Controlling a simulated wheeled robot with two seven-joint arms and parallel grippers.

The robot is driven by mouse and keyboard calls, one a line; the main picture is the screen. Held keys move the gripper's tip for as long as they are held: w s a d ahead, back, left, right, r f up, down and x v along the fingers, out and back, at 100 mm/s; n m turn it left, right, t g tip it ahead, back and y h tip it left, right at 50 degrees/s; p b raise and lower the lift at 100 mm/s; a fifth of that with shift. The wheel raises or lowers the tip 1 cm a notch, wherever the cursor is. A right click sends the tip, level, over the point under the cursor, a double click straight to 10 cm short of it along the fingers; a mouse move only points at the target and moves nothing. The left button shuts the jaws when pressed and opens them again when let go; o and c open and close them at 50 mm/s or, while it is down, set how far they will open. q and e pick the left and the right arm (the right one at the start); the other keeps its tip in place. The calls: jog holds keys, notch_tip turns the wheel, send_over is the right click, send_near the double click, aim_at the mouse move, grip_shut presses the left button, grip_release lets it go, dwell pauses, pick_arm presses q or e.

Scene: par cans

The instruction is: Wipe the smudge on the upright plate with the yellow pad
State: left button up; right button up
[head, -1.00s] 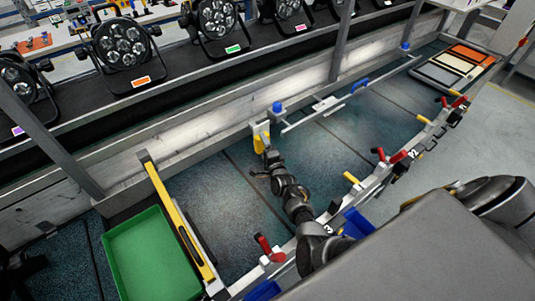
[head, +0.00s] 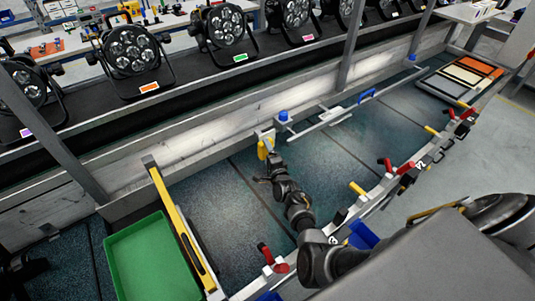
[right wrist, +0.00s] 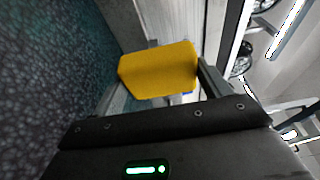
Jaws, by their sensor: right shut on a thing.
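The yellow pad (head: 263,150) is held upright at the end of my right arm. My right gripper (head: 268,162) is shut on it. In the right wrist view the pad (right wrist: 158,72) stands out beyond the dark gripper body, one finger showing at its right. A small pale upright plate (head: 265,135) stands by the rail, right behind the pad. The pad covers part of it, and I cannot tell whether they touch. No smudge can be made out. My left gripper is not in view.
A green tray (head: 150,260) lies at lower left, beside a yellow-edged bar (head: 180,225). A blue-capped post (head: 283,117) and a pale rail (head: 320,123) are right of the plate. Red-handled clamps (head: 405,170) line the front rail. Stage lamps (head: 133,55) stand behind.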

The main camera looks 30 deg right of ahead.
jog(key=shift+w+a+b, duration=0.15)
jog(key=shift+w+b, duration=0.45)
jog(key=shift+w, duration=0.3)
jog(key=shift+w+d+b, duration=0.15)
jog(key=shift+d+b, duration=0.15)
jog(key=shift+d, duration=1.75)
jog(key=shift+w, duration=0.15)
jog(key=shift+a, duration=0.15)
jog(key=shift+a+p, duration=0.3)
jog(key=shift+a, duration=0.55)
jog(key=shift+s+a, duration=0.2)
jog(key=shift+a, duration=0.35)
jog(key=shift+s+a, duration=0.15)
jog(key=shift+a, duration=0.4)
